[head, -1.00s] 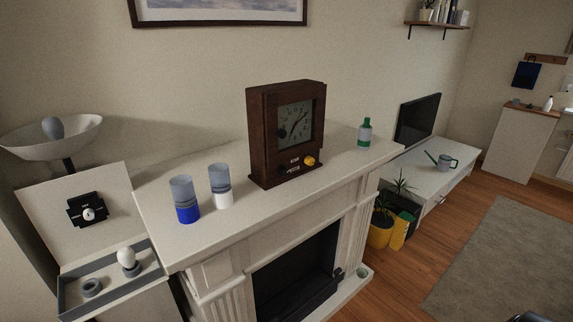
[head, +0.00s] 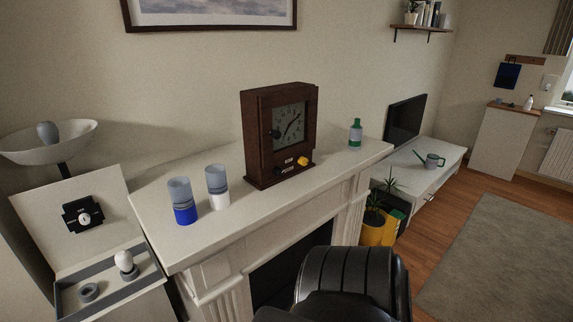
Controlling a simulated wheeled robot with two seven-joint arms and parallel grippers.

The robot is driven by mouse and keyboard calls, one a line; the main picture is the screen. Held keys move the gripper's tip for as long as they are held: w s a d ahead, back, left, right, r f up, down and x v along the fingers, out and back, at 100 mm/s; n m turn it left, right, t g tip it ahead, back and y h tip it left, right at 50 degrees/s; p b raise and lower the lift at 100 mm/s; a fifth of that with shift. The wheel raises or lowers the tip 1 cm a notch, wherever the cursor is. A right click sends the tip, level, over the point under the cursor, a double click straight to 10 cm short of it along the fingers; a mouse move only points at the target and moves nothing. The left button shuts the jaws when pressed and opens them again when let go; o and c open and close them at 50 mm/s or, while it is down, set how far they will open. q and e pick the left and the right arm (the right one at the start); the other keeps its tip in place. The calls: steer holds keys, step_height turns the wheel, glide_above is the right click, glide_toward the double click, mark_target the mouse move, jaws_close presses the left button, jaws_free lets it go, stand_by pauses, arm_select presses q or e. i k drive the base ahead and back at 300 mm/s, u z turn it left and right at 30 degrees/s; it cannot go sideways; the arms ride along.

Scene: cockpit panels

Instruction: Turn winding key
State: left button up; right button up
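A dark brown wooden mantel clock (head: 252,140) stands upright on the white mantelpiece (head: 245,208). A small dark knob or key (head: 276,134) shows at the left side of the dial. Below the dial, a yellow knob (head: 304,161) sits at the lower right, with small light labels and a dark part beside it; I cannot tell which of these is the winding key. Neither gripper is in view.
Two grey-topped cups, one blue (head: 182,201) and one white (head: 217,187), stand left of the clock. A green-and-white bottle (head: 355,134) stands to its right. A tray (head: 75,309) and a lamp bowl (head: 48,141) are at far left. The mantel front before the clock is clear.

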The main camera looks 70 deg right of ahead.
mark_target(303, 161)
steer(key=i, duration=1)
steer(key=z, duration=1.35)
